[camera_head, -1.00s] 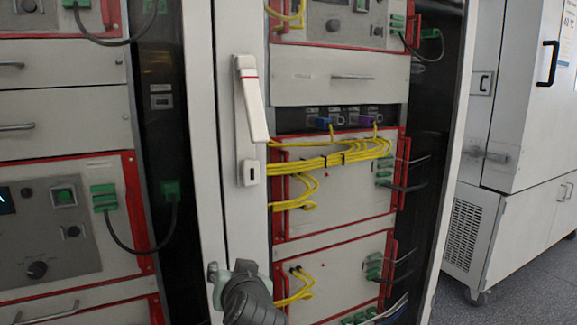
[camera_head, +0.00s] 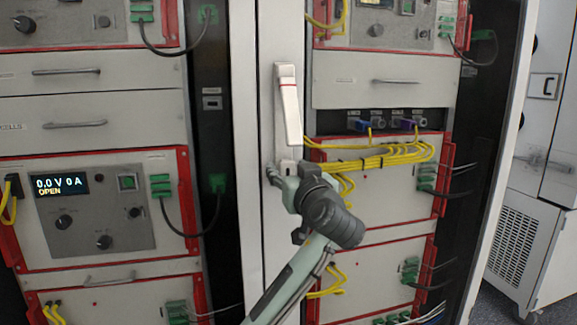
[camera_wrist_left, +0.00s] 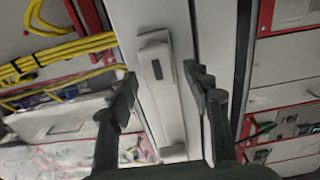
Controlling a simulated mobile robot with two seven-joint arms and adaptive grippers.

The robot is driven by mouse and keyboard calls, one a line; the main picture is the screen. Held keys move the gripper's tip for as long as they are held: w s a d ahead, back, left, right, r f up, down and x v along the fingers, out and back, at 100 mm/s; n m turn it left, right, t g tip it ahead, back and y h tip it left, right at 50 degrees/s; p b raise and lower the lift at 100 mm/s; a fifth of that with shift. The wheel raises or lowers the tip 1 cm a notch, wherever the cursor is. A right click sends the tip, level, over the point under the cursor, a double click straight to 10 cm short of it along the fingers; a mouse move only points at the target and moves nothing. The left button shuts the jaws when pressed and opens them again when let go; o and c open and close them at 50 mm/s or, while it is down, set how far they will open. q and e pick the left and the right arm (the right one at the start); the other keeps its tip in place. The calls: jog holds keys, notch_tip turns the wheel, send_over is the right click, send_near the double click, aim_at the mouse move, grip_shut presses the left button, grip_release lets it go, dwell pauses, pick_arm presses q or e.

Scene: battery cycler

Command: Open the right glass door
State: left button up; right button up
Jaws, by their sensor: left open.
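The right glass door (camera_head: 277,262) has a pale metal frame and appears shut over a rack with red-edged units. A long white handle (camera_head: 288,105) with a red line stands upright on its left edge, with its lower end standing out a little. My left gripper (camera_head: 285,170) is at the handle's lower end and hides part of the lock block there. In the left wrist view its open fingers (camera_wrist_left: 162,85) lie on either side of the white handle (camera_wrist_left: 165,95), apart from it as far as I can tell. My right gripper is not in view.
Yellow cables (camera_head: 385,157) run across the rack behind the door. Another rack with a lit display (camera_head: 62,186) is on the left. A white cabinet (camera_head: 525,250) stands at the right, with some grey floor below it.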

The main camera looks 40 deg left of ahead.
pick_arm(q)
jog(key=shift+w+a, duration=0.35)
jog(key=shift+a, duration=0.1)
grip_shut()
